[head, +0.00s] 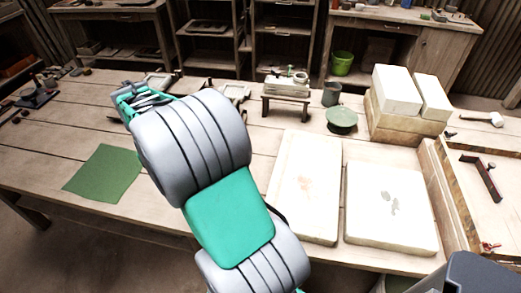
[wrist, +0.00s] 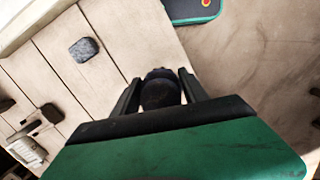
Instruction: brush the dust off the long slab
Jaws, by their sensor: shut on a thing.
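The long slab (head: 305,190) is pale and lies flat on the table, with a faint reddish patch near its middle. My gripper (wrist: 160,92) is shut on a dark rounded thing (wrist: 161,93), seen end-on between the fingers. Its full shape is hidden, so I cannot tell whether it is a brush. In the head view my arm reaches over the left part of the table, and the gripper (head: 140,100) is well to the left of the long slab, with its fingertips not clearly seen.
A squarer slab (head: 390,210) with a grey patch lies right of the long slab. Stacked blocks (head: 397,92), a green round-topped thing (head: 342,119) and a small stand (head: 286,98) are behind. A green mat (head: 104,172) lies at left. A dark stone-like lump (wrist: 85,49) shows in the wrist view.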

